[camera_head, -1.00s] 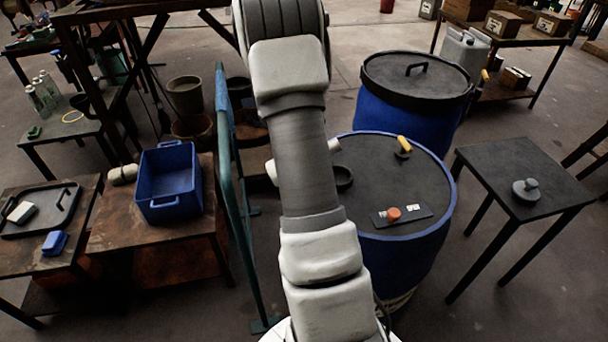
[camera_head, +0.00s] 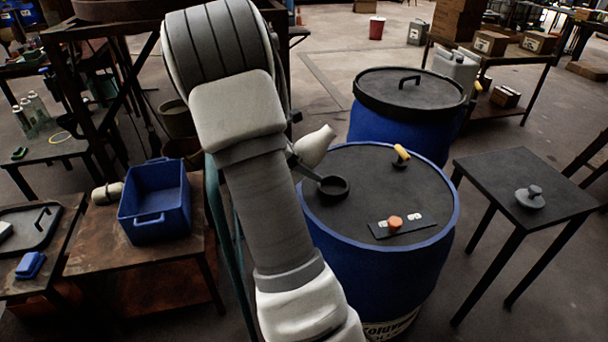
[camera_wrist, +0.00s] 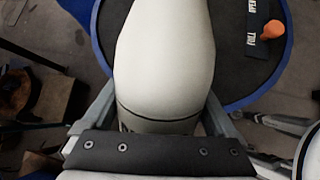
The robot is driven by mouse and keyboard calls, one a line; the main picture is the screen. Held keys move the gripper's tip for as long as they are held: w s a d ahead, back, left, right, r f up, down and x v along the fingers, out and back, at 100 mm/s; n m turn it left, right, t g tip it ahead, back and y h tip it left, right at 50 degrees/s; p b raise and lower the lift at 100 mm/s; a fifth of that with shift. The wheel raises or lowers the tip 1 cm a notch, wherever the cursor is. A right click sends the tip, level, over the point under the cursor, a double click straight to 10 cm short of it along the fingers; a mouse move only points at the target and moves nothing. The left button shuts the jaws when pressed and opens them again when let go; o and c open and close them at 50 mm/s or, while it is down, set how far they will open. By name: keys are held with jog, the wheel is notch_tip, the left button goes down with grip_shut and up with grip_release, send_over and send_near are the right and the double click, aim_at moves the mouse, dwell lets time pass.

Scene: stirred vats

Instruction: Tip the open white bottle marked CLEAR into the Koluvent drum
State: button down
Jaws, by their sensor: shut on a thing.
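The white bottle (camera_head: 315,147) is tilted over the left part of the blue Koluvent drum (camera_head: 385,270), with its narrow end up and to the right. My gripper (camera_wrist: 160,114) is shut around the bottle, which runs out of the top of the wrist view (camera_wrist: 165,55). Its mouth is out of that view, and I cannot read its marking. The drum's dark top has a round black-collared opening (camera_head: 334,187), below and right of the bottle in the head view. A black plate (camera_head: 402,224) with an orange knob (camera_head: 395,222) and a yellow handle (camera_head: 402,152) are also on the top.
A second blue drum (camera_head: 410,90) with a black lid stands behind. A dark table (camera_head: 535,180) with a grey knobbed piece (camera_head: 530,197) is at right. A blue tub (camera_head: 155,200) stands on a low bench at left. Floor shows between drum and table.

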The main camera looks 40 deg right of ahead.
jog(key=shift+s+d+r+g+h+b, duration=0.2)
jog(key=shift+d+h+b, duration=0.15)
jog(key=shift+h+b, duration=0.15)
jog(key=shift+s+d+r+g+h+b, duration=0.1)
jog(key=shift+s+d+g+h+b, duration=0.1)
jog(key=shift+d+h+b, duration=0.25)
jog(key=d+h+b, duration=0.1)
jog(key=s+d+g+h+b, duration=0.1)
jog(key=shift+r+h+b, duration=0.3)
jog(key=shift+r+h, duration=0.05)
jog(key=shift+r, duration=0.05)
jog(key=d+r+h, duration=0.1)
jog(key=s+d+r+g+h+b, duration=0.1)
jog(key=s+d+r+n+h, duration=0.1)
jog(key=h, duration=0.1)
jog(key=shift+d+g, duration=0.3)
jog(key=shift+f, duration=0.1)
